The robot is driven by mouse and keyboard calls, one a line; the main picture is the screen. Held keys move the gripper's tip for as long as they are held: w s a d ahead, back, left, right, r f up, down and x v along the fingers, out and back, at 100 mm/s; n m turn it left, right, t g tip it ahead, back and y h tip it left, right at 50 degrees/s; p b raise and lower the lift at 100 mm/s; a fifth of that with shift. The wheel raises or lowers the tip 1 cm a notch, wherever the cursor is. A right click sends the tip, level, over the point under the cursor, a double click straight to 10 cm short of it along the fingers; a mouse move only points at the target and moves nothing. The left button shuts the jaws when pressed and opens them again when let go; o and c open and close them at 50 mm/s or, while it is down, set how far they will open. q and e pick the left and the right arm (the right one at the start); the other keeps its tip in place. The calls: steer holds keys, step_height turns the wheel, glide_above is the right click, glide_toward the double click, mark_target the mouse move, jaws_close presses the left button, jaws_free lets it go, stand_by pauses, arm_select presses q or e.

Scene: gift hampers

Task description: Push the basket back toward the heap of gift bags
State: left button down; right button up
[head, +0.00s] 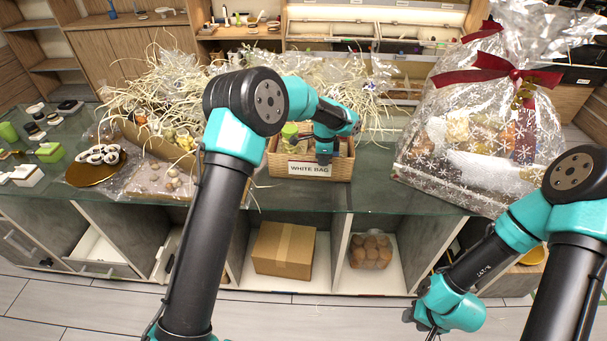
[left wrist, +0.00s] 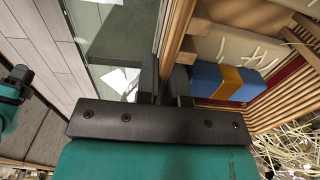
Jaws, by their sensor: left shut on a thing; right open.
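The light wooden basket (head: 310,170) with a "WHITE BAG" label stands near the front of the glass counter in the head view. My left gripper (head: 325,158) is at its front rim, right of centre. In the left wrist view the left gripper (left wrist: 166,88) is shut on the basket's wooden rim (left wrist: 176,30). A blue block with a yellow band (left wrist: 226,82) lies inside the basket, and a green-topped item (head: 290,131) shows there too. The heap of clear gift bags (head: 175,90) with pale straw is behind and left of the basket. My right gripper (head: 432,325) is low at right, open and clear of the counter.
A large clear bag with a red ribbon (head: 485,125) stands right of the basket. A gold plate (head: 97,167) and small boxes are at far left. The glass counter (head: 375,180) has free room between basket and bag. A cardboard box (head: 284,250) sits on a shelf below.

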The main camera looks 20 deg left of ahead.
arm_select(q)
steer(key=shift+w+a, duration=0.15)
steer(key=shift+w, duration=1)
steer(key=shift+w+a, duration=0.2)
steer(key=shift+w, duration=0.9)
steer(key=shift+w+a, duration=0.15)
steer(key=shift+w, duration=1)
stand_by(0.4)
steer(key=c, duration=1.2)
jaws_free()
steer(key=shift+o, duration=0.2)
steer(key=shift+s+f, duration=0.1)
steer(key=shift+f, duration=0.05)
step_height(320, 180, up, 18)
steer(key=shift+f, duration=0.2)
